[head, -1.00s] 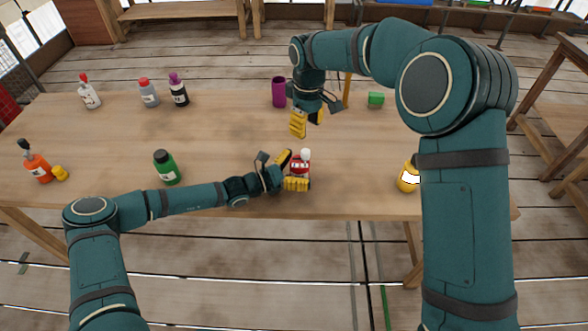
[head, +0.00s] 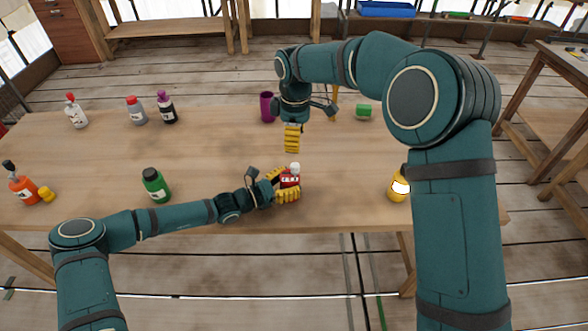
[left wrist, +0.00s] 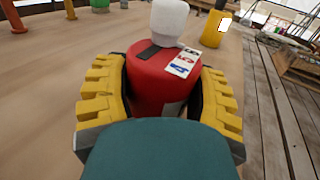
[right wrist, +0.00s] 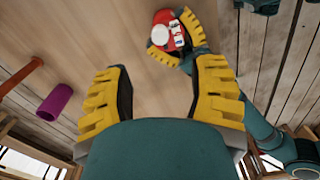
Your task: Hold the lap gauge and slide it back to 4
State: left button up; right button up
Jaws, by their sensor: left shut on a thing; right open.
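The lap gauge (head: 290,180) is a red, rounded body with a white knob on top, upright near the table's front edge. In the left wrist view the red body (left wrist: 158,80) carries a white strip with black, red and blue marks, and a dark bar beside the knob (left wrist: 166,22). I cannot read the marks surely. My left gripper (head: 282,186) is shut around the red body, a finger on each side. My right gripper (head: 292,140) is open and empty, pointing down behind the gauge. In the right wrist view the gauge (right wrist: 164,18) lies beyond its fingers.
On the table (head: 225,150) stand a purple cup (head: 267,107), a green block (head: 363,111), a yellow bottle (head: 397,188), a green bottle (head: 155,186), an orange bottle (head: 22,188) and several bottles at the back left. The wood between the green bottle and back row is clear.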

aim_at(294, 165)
notch_tip(294, 165, down, 11)
jog(key=n, duration=0.5)
jog(key=shift+f, duration=0.2)
dwell(0.3)
grip_shut()
jog(key=shift+a, duration=0.15)
